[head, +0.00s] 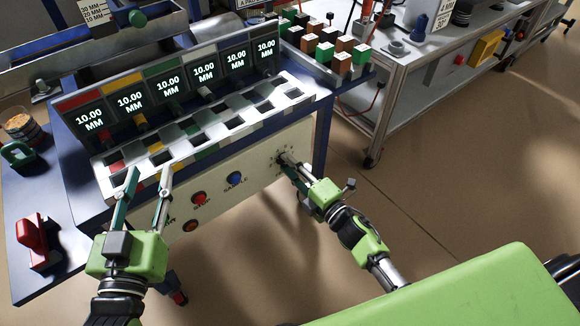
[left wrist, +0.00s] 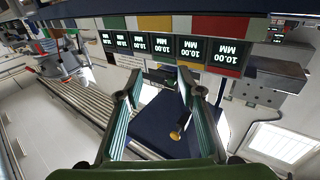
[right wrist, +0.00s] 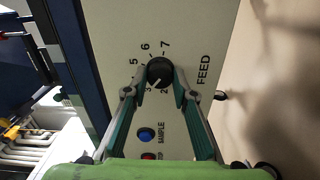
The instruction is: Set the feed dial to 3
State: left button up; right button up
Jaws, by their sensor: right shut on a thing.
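The feed dial (right wrist: 160,72) is a black knob on the cream front panel, beside the printed word FEED. In the right wrist view a pale pointer line on it runs down-left, towards the printed 3. The fingers partly cover the other numbers around it. My right gripper (right wrist: 154,80) is shut on the dial, one finger on each side. In the head view the right gripper (head: 283,161) reaches the panel's right end, and the dial is mostly hidden by the fingers. My left gripper (head: 148,174) is open and empty, in front of the panel's left end.
Several displays (head: 170,84) reading 10.00 MM stand above the row of slots. Red and blue buttons (head: 234,178) sit on the panel left of the dial. A red-handled object (head: 32,236) is on the blue table's left. Open floor lies to the right.

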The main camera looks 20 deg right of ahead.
pick_arm(q)
jog(key=shift+d+r+t, duration=0.1)
jog(key=shift+r+t, duration=0.3)
jog(key=shift+r, duration=0.45)
pick_arm(e)
jog(key=shift+n, duration=0.7)
jog(key=o, duration=1.1)
jog(key=v, duration=1.2)
pick_arm(q)
jog(key=shift+s, duration=0.1)
pick_arm(e)
jog(key=shift+s, duration=0.1)
